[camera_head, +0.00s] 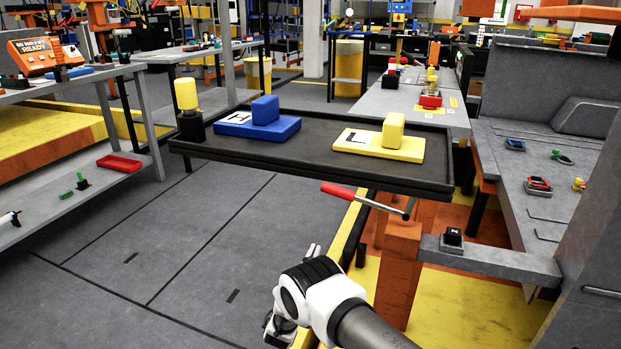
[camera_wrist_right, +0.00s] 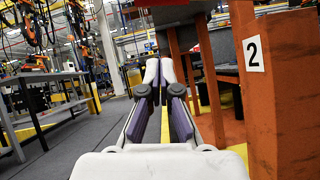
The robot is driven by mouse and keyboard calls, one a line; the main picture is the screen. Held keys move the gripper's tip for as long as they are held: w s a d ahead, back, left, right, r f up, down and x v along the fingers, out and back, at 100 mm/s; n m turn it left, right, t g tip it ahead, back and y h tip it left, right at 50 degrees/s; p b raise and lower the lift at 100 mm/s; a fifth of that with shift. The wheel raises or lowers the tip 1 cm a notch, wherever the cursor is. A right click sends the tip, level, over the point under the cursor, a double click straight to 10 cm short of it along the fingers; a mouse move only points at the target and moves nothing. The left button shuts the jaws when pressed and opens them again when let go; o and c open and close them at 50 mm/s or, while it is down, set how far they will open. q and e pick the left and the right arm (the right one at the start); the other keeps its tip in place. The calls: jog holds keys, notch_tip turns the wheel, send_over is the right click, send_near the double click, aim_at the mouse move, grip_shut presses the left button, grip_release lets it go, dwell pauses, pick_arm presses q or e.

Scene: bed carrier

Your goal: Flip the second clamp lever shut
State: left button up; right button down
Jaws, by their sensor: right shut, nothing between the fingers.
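A clamp lever with a red grip (camera_head: 338,191) and a grey metal bar sticks out to the left from the top of an orange post (camera_head: 401,262), just below the front edge of a black tray (camera_head: 310,181). In the right wrist view an orange post (camera_wrist_right: 268,95) with a "2" label stands at the right. My right gripper (camera_head: 313,250) is below and slightly left of the red grip, apart from it. Its fingers (camera_wrist_right: 165,66) are shut and empty, pointing forward, left of the labelled post. My left gripper is not in view.
The tray carries a blue block piece (camera_head: 262,125), a yellow block piece (camera_head: 372,146) and a yellow-topped post (camera_head: 187,95). A grey bracket with a small black block (camera_head: 453,237) lies right of the orange post. Open grey floor (camera_head: 190,235) is at the left.

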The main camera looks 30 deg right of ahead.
pick_arm(q)
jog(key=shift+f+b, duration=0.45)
jog(key=shift+b, duration=0.5)
pick_arm(e)
jog(key=s+r+x, duration=0.1)
jog(key=r+x, duration=0.1)
jog(key=x, duration=1.1)
jog(key=shift+s+a, duration=0.4)
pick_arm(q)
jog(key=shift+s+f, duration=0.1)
pick_arm(e)
jog(key=shift+r, duration=0.1)
